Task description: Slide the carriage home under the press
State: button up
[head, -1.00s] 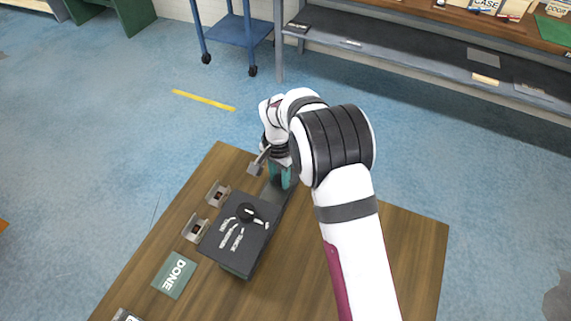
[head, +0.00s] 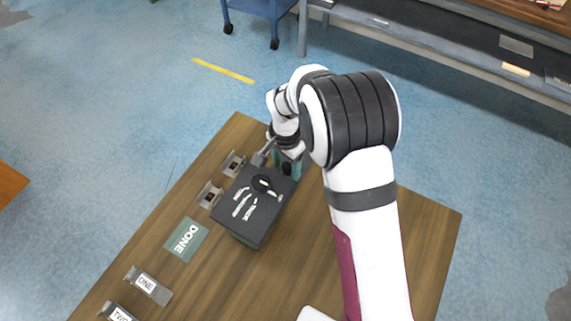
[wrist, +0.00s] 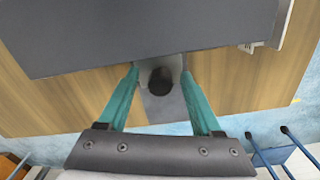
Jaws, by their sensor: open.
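The press is a dark box-like block (head: 250,222) on the wooden table, with pale marks and a black round part on top. Its dark edge also fills the top of the wrist view (wrist: 150,35). A grey strip (wrist: 163,108), which looks like the carriage or its track, comes out from under that edge. A black knob (wrist: 160,80) stands on it. My gripper (wrist: 161,70) is open, its teal fingers on either side of the knob with small gaps. In the head view my gripper (head: 287,167) is at the press's far edge, and my wrist hides the knob.
Two small grey brackets (head: 233,163) (head: 209,194) stand left of the press. A green DONE card (head: 187,240) and blocks marked ONE (head: 147,286) and TWO (head: 118,312) lie nearer. The table (head: 420,225) is bare on the right.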

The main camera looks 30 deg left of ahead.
jog(key=shift+r, duration=0.1)
notch_tip(320, 180, up, 16)
jog(key=shift+f, duration=0.2)
jog(key=s+d+r+m, duration=0.1)
jog(key=s+d+r, duration=0.15)
jog(key=d, duration=0.45)
jog(key=s+d+r+y, duration=0.15)
jog(key=s+d, duration=0.25)
jog(key=d, duration=0.4)
jog(key=s+d+r+m, duration=0.1)
jog(key=s+d+r, duration=0.15)
jog(key=d, duration=0.45)
jog(key=s+d+f, duration=0.3)
jog(key=s+d, duration=0.1)
jog(key=s, duration=0.6)
jog(key=shift+d+f+m, duration=0.2)
jog(key=shift+d+m, duration=0.1)
jog(key=shift+d, duration=0.05)
